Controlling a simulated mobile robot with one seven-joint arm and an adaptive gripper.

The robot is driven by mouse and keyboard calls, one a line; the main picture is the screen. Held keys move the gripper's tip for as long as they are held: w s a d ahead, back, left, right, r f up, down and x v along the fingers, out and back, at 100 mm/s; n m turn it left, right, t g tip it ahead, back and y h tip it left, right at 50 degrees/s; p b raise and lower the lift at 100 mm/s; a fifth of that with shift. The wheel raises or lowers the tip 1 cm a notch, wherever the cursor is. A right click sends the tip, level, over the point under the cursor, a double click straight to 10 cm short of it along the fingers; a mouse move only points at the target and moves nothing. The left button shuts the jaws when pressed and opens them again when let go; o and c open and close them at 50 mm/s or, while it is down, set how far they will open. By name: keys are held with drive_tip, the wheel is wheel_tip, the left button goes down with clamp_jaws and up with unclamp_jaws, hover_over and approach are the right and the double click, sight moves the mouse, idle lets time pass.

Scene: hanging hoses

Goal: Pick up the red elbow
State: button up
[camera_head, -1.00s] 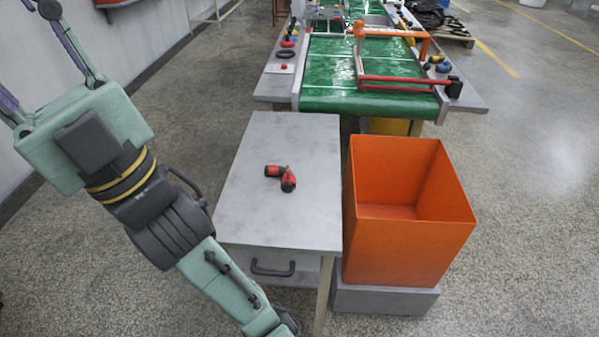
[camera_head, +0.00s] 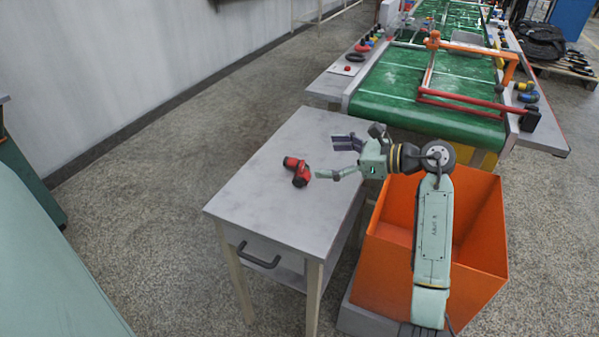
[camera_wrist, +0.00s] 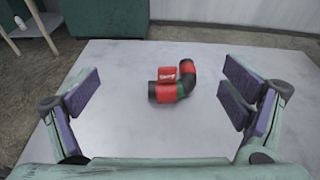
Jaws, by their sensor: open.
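The red elbow (camera_head: 298,171), red with black ends, lies on the grey table (camera_head: 262,195). In the wrist view the elbow (camera_wrist: 174,84) lies ahead of my gripper, roughly centred between the fingers and apart from both. My gripper (camera_head: 334,157) is open, with purple pads facing each other, and nothing is between them. In the head view it points left toward the elbow from the table's right side. In the wrist view the open fingers (camera_wrist: 160,100) stand wide at left and right.
An orange bin (camera_head: 385,265) stands right of the table, partly hidden behind my arm. A green conveyor (camera_head: 425,100) with a red bar (camera_head: 460,103) lies beyond. The tabletop around the elbow is clear. A white wall (camera_head: 130,70) runs along the left.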

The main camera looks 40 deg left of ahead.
sight(307, 169)
drive_tip(key=shift+t+h, duration=0.3)
drive_tip(key=shift+h, duration=0.2)
drive_tip(key=f, duration=0.1)
drive_tip(key=w+d+f, duration=0.2)
drive_tip(key=shift+d+f, duration=0.15)
drive_tip(key=shift+f, duration=0.15)
drive_tip(key=p+x, duration=0.1)
drive_tip(key=x, duration=0.3)
drive_tip(key=shift+a+f, duration=0.15)
drive_tip(key=shift+a, duration=0.15)
drive_tip(key=shift+w+f+p+x, duration=0.15)
drive_tip(key=shift+p+x, duration=0.3)
drive_tip(key=shift+x, duration=0.55)
drive_tip(key=shift+w+f+p+x, duration=0.1)
drive_tip(key=shift+p+x, duration=0.3)
drive_tip(key=shift+x, duration=0.6)
drive_tip(key=shift+w+f+p+x, duration=0.15)
drive_tip(key=shift+p+x, duration=0.3)
drive_tip(key=shift+x, duration=0.5)
drive_tip(key=shift+r, duration=0.1)
